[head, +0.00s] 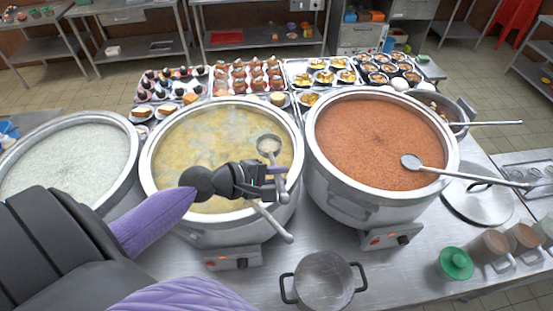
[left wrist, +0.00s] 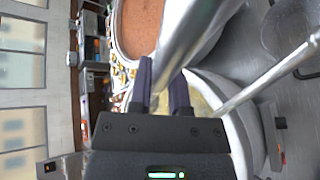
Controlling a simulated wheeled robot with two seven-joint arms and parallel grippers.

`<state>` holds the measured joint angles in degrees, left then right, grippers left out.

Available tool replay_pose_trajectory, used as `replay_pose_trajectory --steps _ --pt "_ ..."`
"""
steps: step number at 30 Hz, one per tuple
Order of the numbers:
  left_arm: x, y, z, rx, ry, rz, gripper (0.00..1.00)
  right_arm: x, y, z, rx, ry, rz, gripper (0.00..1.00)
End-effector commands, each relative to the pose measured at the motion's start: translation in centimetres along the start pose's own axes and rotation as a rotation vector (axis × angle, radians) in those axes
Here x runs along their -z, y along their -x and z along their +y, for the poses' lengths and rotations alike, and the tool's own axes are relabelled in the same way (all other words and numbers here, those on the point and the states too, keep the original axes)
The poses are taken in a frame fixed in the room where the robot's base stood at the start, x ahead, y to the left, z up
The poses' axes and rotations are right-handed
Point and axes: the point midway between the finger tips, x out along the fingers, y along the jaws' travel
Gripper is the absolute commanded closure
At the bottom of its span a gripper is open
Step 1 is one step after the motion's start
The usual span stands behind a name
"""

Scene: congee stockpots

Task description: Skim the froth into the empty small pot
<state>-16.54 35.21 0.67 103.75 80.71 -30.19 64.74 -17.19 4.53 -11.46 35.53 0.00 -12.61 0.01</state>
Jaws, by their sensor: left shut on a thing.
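The middle stockpot (head: 151,190) holds yellow congee with pale, greyish froth patches (head: 195,130) on its surface. My left gripper (head: 278,180) is over the right side of this pot, shut on the metal handle of a skimmer. The skimmer's round head (head: 269,146) is over the yellow congee; I cannot tell whether it touches the surface. In the left wrist view my left gripper (left wrist: 165,85) has the thick handle (left wrist: 187,35) between its fingers. The empty small pot (head: 322,285) with two dark side handles stands on the counter in front. My right gripper is not in view.
Another metal handle (head: 272,223) leans over the middle pot's front rim. A red-brown pot (head: 318,180) with a ladle (head: 440,168) stands to the right, a white congee pot (head: 130,180) to the left.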

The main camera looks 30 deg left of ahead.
Motion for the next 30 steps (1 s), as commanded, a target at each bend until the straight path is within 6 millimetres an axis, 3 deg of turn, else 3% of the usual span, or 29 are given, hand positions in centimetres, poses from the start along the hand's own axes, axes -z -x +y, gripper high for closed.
replay_pose_trajectory --steps 30 --pt "-10.4 5.2 -8.2 0.255 -0.250 -0.504 1.00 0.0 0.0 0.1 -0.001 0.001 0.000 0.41"
